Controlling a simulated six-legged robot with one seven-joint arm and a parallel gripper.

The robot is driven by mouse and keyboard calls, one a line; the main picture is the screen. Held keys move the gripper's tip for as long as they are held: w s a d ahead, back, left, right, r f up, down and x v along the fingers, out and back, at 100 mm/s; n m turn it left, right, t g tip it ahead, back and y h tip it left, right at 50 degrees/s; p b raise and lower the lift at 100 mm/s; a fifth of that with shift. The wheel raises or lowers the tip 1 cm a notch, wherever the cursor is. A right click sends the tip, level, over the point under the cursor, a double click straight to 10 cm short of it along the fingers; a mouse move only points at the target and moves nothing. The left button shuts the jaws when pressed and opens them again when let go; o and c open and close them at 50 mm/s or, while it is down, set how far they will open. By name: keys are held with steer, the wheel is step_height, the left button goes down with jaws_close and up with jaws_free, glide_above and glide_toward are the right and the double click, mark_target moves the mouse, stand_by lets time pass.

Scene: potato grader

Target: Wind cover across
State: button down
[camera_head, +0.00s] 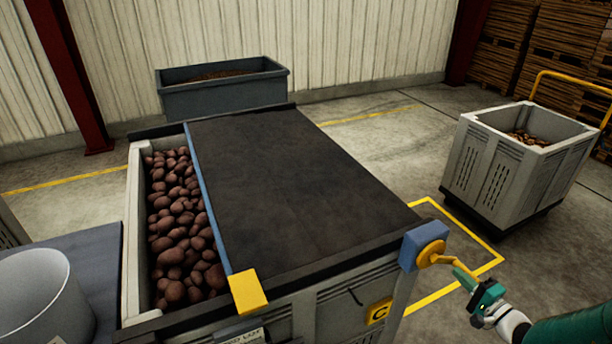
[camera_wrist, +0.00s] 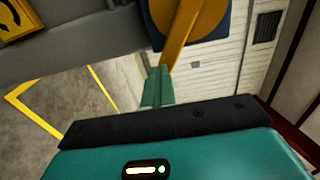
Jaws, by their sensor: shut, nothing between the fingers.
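A dark cover (camera_head: 290,190) lies over most of the potato crate (camera_head: 133,240). Its blue leading edge (camera_head: 207,200) runs front to back, with a yellow block (camera_head: 248,292) at the front end. A strip of potatoes (camera_head: 180,220) shows uncovered to its left. A yellow crank (camera_head: 432,252) sits on a blue housing (camera_head: 409,250) at the crate's front right corner; the crank arm also shows in the wrist view (camera_wrist: 186,35). My gripper (camera_head: 460,273) is shut and empty, with its green fingertips (camera_wrist: 157,85) at the crank's outer end. I cannot tell whether they touch it.
A grey bin (camera_head: 490,165) with potatoes stands at the right, by a yellow floor outline (camera_head: 485,240). A dark trough (camera_head: 215,105) stands behind the crate. A white tub (camera_head: 45,295) is at the lower left. Open concrete floor lies between the crate and the grey bin.

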steer(key=r, duration=0.1)
steer(key=d+r, duration=0.1)
steer(key=shift+w+d+r, duration=0.1)
steer(key=shift+w+r, duration=0.1)
steer(key=shift+r, duration=0.15)
steer(key=shift+d+r, duration=0.1)
steer(key=shift+r, duration=1.8)
steer(key=s+a+r, duration=0.2)
steer(key=a+r, duration=0.5)
steer(key=r, duration=0.4)
steer(key=shift+s+a+r, duration=0.3)
steer(key=shift+s+a, duration=0.05)
steer(key=shift+a, duration=0.05)
